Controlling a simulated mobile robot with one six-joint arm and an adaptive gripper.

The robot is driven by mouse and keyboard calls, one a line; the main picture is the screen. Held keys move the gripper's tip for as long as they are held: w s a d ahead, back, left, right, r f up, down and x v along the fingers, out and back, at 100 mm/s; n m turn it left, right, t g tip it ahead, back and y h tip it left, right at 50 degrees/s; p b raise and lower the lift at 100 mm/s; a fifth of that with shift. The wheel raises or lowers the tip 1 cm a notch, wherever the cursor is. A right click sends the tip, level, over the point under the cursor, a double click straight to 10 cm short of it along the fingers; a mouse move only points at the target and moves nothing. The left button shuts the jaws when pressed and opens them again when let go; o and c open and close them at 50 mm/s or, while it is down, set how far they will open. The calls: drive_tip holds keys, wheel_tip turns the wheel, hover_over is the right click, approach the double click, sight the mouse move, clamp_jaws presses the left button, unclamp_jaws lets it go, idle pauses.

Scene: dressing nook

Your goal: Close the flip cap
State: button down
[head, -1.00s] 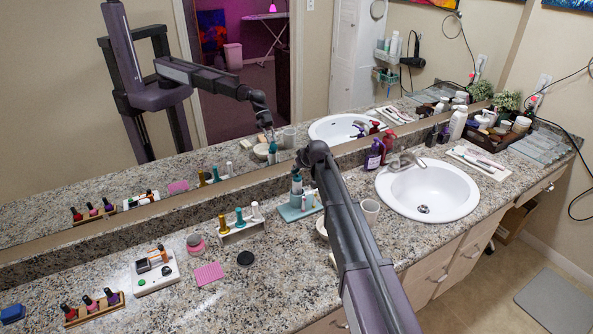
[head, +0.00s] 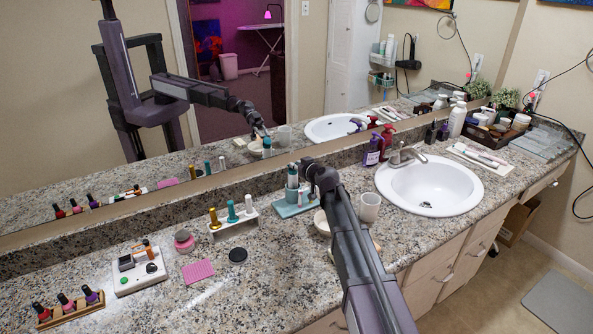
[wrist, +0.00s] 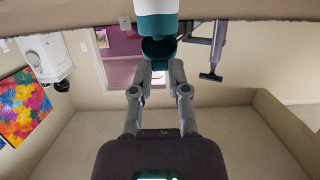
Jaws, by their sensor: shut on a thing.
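The flip-cap bottle (head: 292,180), white and teal, stands in a teal tray (head: 283,211) on the counter, left of my arm's end. In the wrist view the white and teal bottle (wrist: 156,22) shows at the top edge, cut off by the frame. Its teal flip cap (wrist: 158,50) appears as a round, hollow lid tipped away from the bottle, so it looks open. My gripper (wrist: 160,66) has its two fingertips at the cap, one on each side, and is shut on it. In the head view my arm hides the fingertips.
A grey cup (head: 370,206) and a pale bowl (head: 322,222) stand close to my arm. The sink (head: 430,187) and a purple pump bottle (head: 371,152) lie to the right. A white rack of small bottles (head: 233,223) is left. The mirror runs behind the counter.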

drive_tip(key=f+t+y+b, duration=0.1)
drive_tip(key=b, duration=0.2)
drive_tip(key=t+y+b, duration=0.1)
drive_tip(key=t+b, duration=0.1)
drive_tip(key=b, duration=0.1)
drive_tip(key=f+t+y+b, duration=0.1)
drive_tip(key=b, duration=0.3)
drive_tip(key=shift+s+d+f, duration=0.3)
drive_tip(key=shift+s+f, duration=0.05)
drive_tip(key=shift+s, duration=0.05)
drive_tip(key=shift+t+b, duration=0.5)
drive_tip(key=shift+b, duration=0.15)
drive_tip(key=c, duration=0.6)
unclamp_jaws()
drive_tip(key=shift+r+g+p, duration=0.4)
drive_tip(key=shift+p, duration=0.85)
drive_tip(key=g+h+p, duration=0.1)
drive_tip(key=p, duration=0.2)
drive_tip(key=r+g+p, duration=0.1)
drive_tip(key=p, duration=0.2)
drive_tip(key=r+g+h+p, duration=0.1)
drive_tip(key=p, duration=0.2)
drive_tip(key=shift+w+a+g+h, duration=0.3)
drive_tip(key=shift+w, duration=0.1)
drive_tip(key=shift+r+p, duration=0.1)
drive_tip(key=shift+p, duration=0.2)
